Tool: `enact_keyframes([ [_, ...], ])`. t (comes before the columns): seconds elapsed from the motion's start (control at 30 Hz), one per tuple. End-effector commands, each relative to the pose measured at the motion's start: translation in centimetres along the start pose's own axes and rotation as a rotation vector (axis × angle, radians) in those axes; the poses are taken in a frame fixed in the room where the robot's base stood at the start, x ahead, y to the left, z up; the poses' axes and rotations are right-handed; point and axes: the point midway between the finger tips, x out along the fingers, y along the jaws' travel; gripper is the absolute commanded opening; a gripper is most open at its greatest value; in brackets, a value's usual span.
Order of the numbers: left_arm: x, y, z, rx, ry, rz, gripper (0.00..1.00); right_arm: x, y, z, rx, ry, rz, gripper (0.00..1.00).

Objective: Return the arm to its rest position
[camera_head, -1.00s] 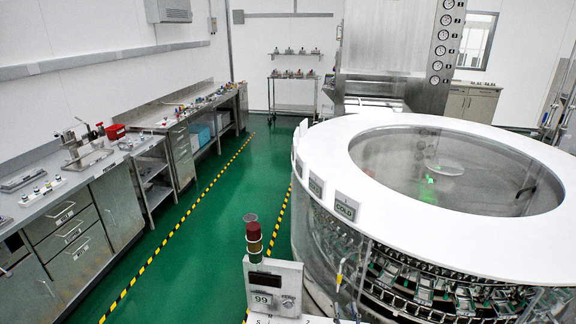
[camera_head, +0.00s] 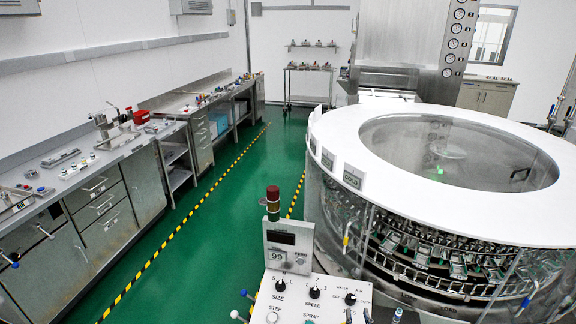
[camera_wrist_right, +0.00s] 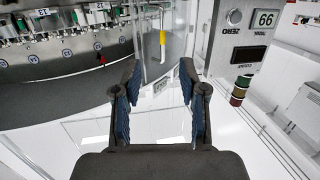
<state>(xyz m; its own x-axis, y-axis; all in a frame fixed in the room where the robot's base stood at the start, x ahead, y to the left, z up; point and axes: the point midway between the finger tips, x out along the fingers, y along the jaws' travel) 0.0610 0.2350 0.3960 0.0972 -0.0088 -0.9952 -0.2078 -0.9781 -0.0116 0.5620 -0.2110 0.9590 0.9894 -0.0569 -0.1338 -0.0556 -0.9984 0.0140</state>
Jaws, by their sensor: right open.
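My right gripper (camera_wrist_right: 160,88) shows in the right wrist view. Its two dark fingers with blue ribbed pads stand apart, with nothing between them. The yellow-tipped rod (camera_wrist_right: 162,42) shows beyond the fingertips. I cannot make out either gripper in the head view, and my left gripper shows in no frame.
The round rotary washer (camera_head: 345,125) fills the right of the head view. A control panel (camera_head: 312,297) with knobs and a display box (camera_head: 287,240) with a red-topped lamp stand in front. Benches (camera_head: 120,160) line the left wall. Green floor (camera_head: 225,215) between is clear.

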Motion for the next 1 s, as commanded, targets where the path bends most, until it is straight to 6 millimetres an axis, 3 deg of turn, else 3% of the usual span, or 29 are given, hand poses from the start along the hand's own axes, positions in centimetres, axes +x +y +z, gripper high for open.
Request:
enact_keyframes([
  [0.27, 0.0, -0.1, -0.1, 0.000, 0.001, -0.001, 0.40, -5.1, 0.8, 6.4, -0.029, -0.246, -0.018, 0.42],
  [0.47, 0.0, -0.1, 0.1, 0.000, -0.001, -0.001, 0.40, -11.3, 1.1, 12.0, -0.062, -0.498, -0.048, 0.42],
  [0.6, 0.0, -0.1, 0.2, 0.001, -0.004, -0.001, 0.40, -16.7, 1.3, 15.3, -0.089, -0.683, -0.076, 0.42],
  [0.8, 0.0, -0.1, 0.2, 0.001, -0.004, -0.001, 0.40, -23.9, 1.5, 18.3, -0.124, -0.906, -0.117, 0.42],
  [1.0, 0.0, -0.1, 0.3, 0.001, -0.005, -0.001, 0.40, -30.1, 1.7, 19.8, -0.158, -1.088, -0.157, 0.42],
])
